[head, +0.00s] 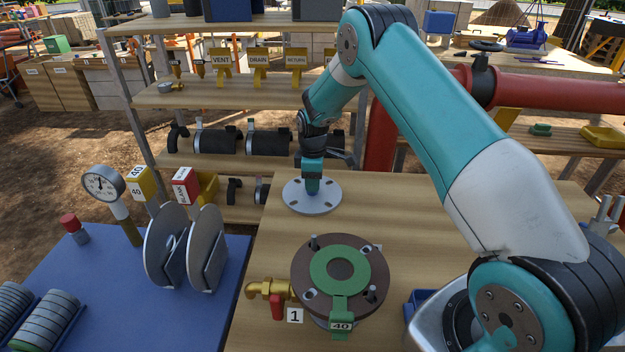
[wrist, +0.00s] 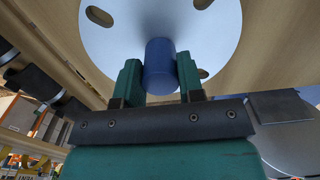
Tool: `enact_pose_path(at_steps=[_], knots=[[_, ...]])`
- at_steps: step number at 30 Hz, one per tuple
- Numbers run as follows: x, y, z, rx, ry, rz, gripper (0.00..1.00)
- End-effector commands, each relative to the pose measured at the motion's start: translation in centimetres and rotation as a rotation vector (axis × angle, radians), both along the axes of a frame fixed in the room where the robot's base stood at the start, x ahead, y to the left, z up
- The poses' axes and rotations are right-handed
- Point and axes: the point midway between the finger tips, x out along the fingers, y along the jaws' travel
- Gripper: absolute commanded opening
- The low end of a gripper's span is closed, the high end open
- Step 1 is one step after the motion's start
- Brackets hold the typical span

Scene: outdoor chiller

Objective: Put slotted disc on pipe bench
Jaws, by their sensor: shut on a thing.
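My gripper (head: 313,184) points down and is shut on the blue knob (wrist: 160,58) in the middle of the slotted disc. The slotted disc (head: 298,202) is flat, light grey and round, with several openings near its rim. It lies level at the back left of the wooden pipe bench (head: 410,225); I cannot tell whether it touches the top or hovers just over it. In the wrist view the disc (wrist: 105,45) fills the top middle, with a green finger on each side of the knob.
A brown flange (head: 375,262) with a green ring (head: 327,268) and upright bolts stands on the bench nearer me, beside a brass valve (head: 265,289). A blue table (head: 115,300) with a gauge and upright discs is at left. Shelves (head: 225,95) stand behind; a red pipe (head: 560,93) is at right.

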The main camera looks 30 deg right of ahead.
Motion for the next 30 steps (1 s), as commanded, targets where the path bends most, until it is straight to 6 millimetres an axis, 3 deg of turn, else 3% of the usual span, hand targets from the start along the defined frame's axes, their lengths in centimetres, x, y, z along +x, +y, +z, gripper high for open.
enact_pose_path(at_steps=[2,3,6,17,30], knots=[[0.0,0.0,-0.3,0.0,-0.001,0.0,0.0],[0.0,0.0,-0.2,0.0,0.0,0.0,0.44],[0.0,0.0,-0.2,0.001,0.001,0.0,0.61],[0.0,0.0,0.6,0.0,-0.001,0.0,0.61],[0.0,0.0,9.4,0.0,-0.002,0.0,0.61]])
